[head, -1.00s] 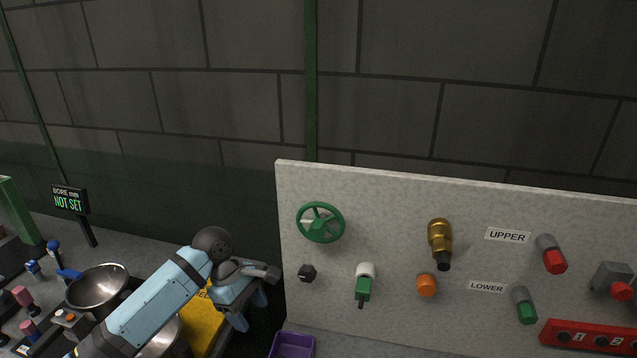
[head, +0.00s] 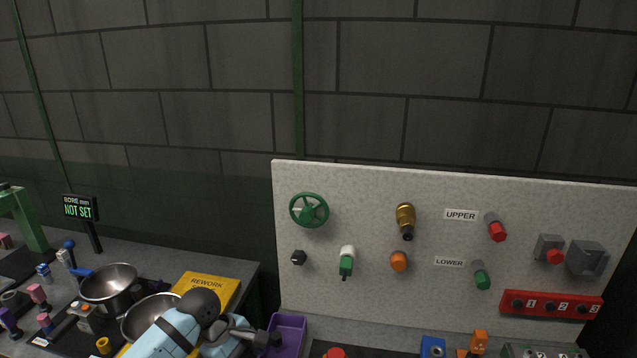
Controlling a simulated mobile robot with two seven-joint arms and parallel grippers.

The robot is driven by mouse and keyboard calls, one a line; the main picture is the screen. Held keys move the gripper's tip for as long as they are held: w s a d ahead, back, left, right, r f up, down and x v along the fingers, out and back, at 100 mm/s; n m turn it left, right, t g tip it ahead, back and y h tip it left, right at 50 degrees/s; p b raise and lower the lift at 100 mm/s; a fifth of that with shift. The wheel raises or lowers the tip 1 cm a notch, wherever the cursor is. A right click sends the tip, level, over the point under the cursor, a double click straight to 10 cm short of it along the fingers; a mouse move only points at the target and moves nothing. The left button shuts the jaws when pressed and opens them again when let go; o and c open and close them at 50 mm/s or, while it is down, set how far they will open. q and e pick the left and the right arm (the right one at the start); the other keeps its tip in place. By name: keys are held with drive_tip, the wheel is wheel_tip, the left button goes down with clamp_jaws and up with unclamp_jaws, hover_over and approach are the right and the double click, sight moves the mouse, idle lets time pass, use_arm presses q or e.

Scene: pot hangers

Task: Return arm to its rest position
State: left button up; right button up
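My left arm, light blue with a dark round joint, comes in at the bottom, left of centre. Its hand end (head: 268,339) is low in the head view, in front of the purple bin and near the yellow rework container. The fingers are not clear enough to tell open from shut, and nothing can be made out in them. The lower part of the arm is cut off by the picture edge. My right gripper is not in view.
Two metal bowls (head: 109,282) and the yellow rework container (head: 208,287) are on the left bench. A purple bin (head: 290,325) stands beside the arm. A grey panel (head: 340,190) carries a green handwheel (head: 309,210), valves and buttons. The wall above is bare.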

use_arm(q)
drive_tip(key=s+d+f+m+t+h, duration=0.1)
drive_tip(key=s+d+f+m+t, duration=0.1)
drive_tip(key=s+f+m+t, duration=0.55)
drive_tip(key=s+a+f+m+t+y, duration=0.1)
drive_tip(key=s+a+f+m+t, duration=0.1)
drive_tip(key=s, duration=0.5)
drive_tip(key=s+a+f+m+t+y, duration=0.1)
drive_tip(key=s+a+f+m, duration=0.3)
drive_tip(key=s, duration=0.3)
drive_tip(key=shift+s+a+f+m+t+y, duration=0.15)
drive_tip(key=shift+s+a+m+t+y, duration=0.25)
drive_tip(key=shift+a+m, duration=0.15)
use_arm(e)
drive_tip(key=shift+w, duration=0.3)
